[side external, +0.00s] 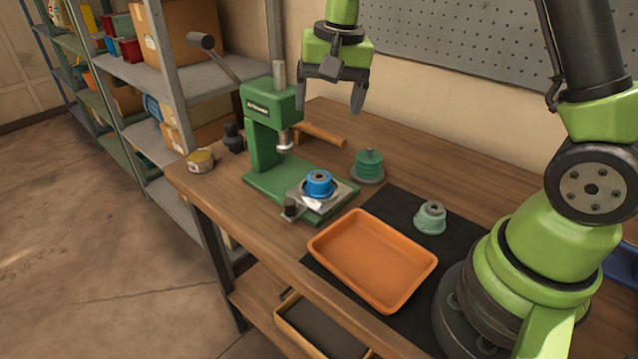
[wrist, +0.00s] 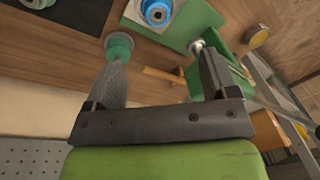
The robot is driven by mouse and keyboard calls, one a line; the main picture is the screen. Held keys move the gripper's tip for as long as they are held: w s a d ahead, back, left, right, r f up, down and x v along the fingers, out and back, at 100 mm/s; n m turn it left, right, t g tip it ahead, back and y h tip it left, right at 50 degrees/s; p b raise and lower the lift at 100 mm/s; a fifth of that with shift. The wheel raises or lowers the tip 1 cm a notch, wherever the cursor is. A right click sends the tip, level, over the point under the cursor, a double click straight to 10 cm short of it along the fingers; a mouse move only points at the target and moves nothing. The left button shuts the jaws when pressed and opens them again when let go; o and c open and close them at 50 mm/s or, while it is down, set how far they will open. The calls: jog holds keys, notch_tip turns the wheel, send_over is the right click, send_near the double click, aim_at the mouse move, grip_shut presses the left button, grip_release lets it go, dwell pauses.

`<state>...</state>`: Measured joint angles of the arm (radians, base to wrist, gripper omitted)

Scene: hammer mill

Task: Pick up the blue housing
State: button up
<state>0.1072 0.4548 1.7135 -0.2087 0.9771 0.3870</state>
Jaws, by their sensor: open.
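The blue housing (side external: 319,184) sits upright on the metal plate (side external: 340,190) at the base of the green press (side external: 270,135). It has a grey ring in its top. It also shows in the wrist view (wrist: 155,11), near the top edge. My gripper (side external: 330,98) is open and empty, held in the air above the back of the bench, higher than the housing and apart from it. In the wrist view the two fingers (wrist: 162,62) are spread wide with nothing between them but the bench and part of a wooden handle beyond.
An orange tray (side external: 373,258) lies at the front. A pale green housing (side external: 430,217) stands on the black mat (side external: 390,208). A dark green stacked part (side external: 369,165) stands behind the press base. A wooden-handled tool (side external: 320,133) and a tin (side external: 200,161) are near the press.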

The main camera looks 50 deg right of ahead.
notch_tip(320, 180, down, 7)
jog(key=w+d+m+g, duration=0.1)
jog(key=w+d, duration=0.1)
jog(key=w, duration=0.1)
send_over(319, 176)
jog(key=shift+g, duration=0.3)
jog(key=f, duration=0.4)
jog(key=shift+s+d+f, duration=0.25)
jog(key=shift+s, duration=0.05)
jog(key=f, duration=0.6)
jog(key=shift+w+a+f, duration=0.2)
jog(key=shift+w+a, duration=0.05)
jog(key=shift+w, duration=0.1)
jog(key=shift+r, duration=0.1)
jog(key=c, duration=1.3)
